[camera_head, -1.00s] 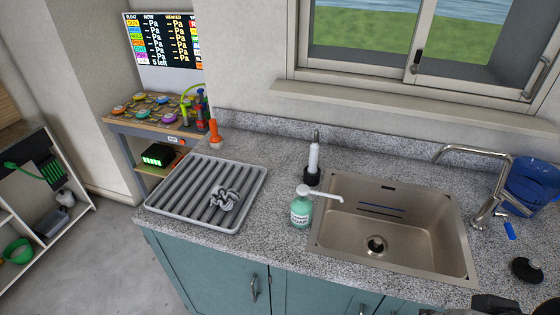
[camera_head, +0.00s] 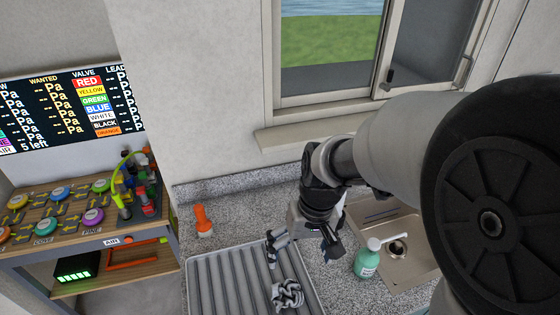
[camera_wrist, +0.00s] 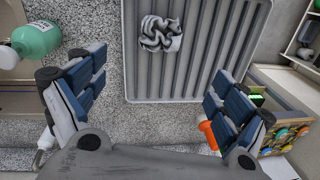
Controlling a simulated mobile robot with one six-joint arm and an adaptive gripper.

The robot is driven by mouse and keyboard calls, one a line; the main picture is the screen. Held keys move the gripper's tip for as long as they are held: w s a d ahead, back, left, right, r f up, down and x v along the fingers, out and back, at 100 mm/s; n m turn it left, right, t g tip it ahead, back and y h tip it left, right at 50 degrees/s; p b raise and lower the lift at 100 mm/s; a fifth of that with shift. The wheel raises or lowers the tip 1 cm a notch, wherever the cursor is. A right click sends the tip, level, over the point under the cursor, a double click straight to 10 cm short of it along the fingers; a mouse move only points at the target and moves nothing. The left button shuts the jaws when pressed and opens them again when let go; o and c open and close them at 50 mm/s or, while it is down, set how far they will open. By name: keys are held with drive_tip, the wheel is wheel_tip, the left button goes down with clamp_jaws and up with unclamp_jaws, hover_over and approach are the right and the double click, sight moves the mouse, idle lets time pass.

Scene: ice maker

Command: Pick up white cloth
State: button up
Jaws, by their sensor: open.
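The white cloth (camera_head: 287,294) lies crumpled on the grey ribbed drying tray (camera_head: 205,284), at the bottom of the head view. In the wrist view the cloth (camera_wrist: 161,33) sits near the top, on the ribs of the tray (camera_wrist: 200,100). My gripper (camera_head: 302,252) is above the counter beside the tray's far edge, with its fingers spread. In the wrist view my gripper (camera_wrist: 152,98) is open and empty, and the cloth shows beyond the gap between the fingers, apart from them.
A green soap bottle (camera_head: 367,262) stands right of the tray, next to the sink (camera_head: 425,262). An orange-handled item (camera_head: 203,220) stands behind the tray. A bench with coloured valves (camera_head: 75,215) is at the left. A window ledge (camera_head: 310,132) runs behind.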

drive_tip(key=b, duration=0.4)
hover_over(288, 292)
drive_tip(key=f, duration=1.2)
drive_tip(key=shift+w+d+f, duration=0.1)
drive_tip(key=shift+w+d, duration=0.1)
drive_tip(key=shift+d, duration=0.1)
drive_tip(key=f, duration=0.1)
drive_tip(key=f+b, duration=0.1)
drive_tip(key=f, duration=0.1)
drive_tip(key=f+b, duration=0.1)
drive_tip(key=f, duration=0.1)
drive_tip(key=shift+s+a+f, duration=0.15)
drive_tip(key=shift+a, duration=0.15)
drive_tip(key=shift+c, duration=0.5)
drive_tip(key=c, duration=0.7)
